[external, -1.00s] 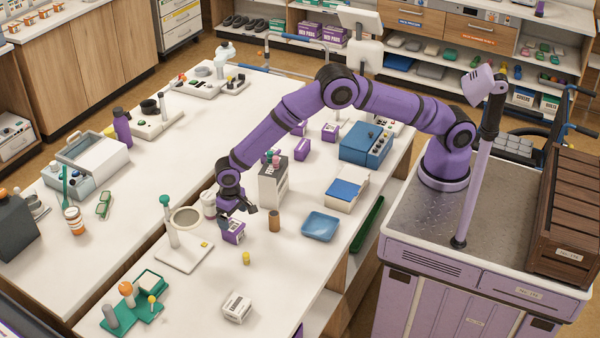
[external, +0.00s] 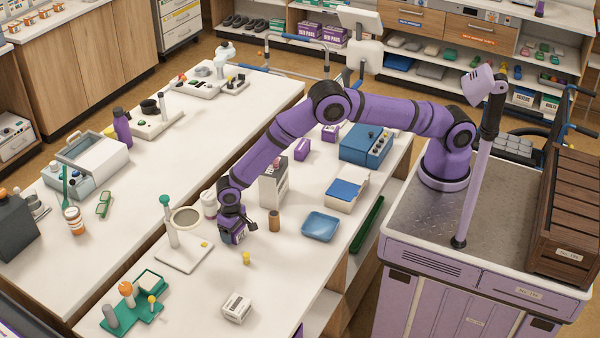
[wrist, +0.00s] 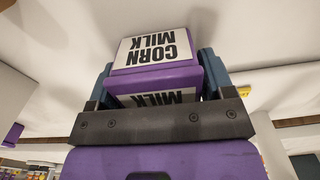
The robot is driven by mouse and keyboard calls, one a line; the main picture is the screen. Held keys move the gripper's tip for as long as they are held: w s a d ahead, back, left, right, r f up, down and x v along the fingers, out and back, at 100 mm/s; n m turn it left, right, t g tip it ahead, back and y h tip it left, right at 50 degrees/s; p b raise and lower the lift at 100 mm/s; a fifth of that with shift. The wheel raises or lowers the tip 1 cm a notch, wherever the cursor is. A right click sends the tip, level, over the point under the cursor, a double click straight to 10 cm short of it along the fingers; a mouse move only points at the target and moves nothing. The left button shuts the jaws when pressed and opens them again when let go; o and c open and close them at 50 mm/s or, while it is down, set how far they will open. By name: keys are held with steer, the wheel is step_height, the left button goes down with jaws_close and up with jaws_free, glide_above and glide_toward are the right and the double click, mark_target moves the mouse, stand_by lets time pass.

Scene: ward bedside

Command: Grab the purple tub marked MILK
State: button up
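The purple tub (wrist: 155,81) shows large in the wrist view, with a white top lettered CORN MILK and MILK again on its near face. In the external view the tub (external: 239,238) stands on the near white counter, mostly covered by my gripper (external: 238,226). My gripper's blue fingers (wrist: 154,85) stand on either side of the tub in the wrist view, close to its sides. They look spread, with no clear grip on it. The lower part of the tub is hidden by the gripper's dark bar.
A stand with a ring (external: 184,254) is at left, and a small yellow item (external: 246,258) in front. A blue tray (external: 321,226) lies farther right.

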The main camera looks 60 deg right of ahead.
steer(key=c, duration=0.6)
steer(key=shift+r, duration=0.1)
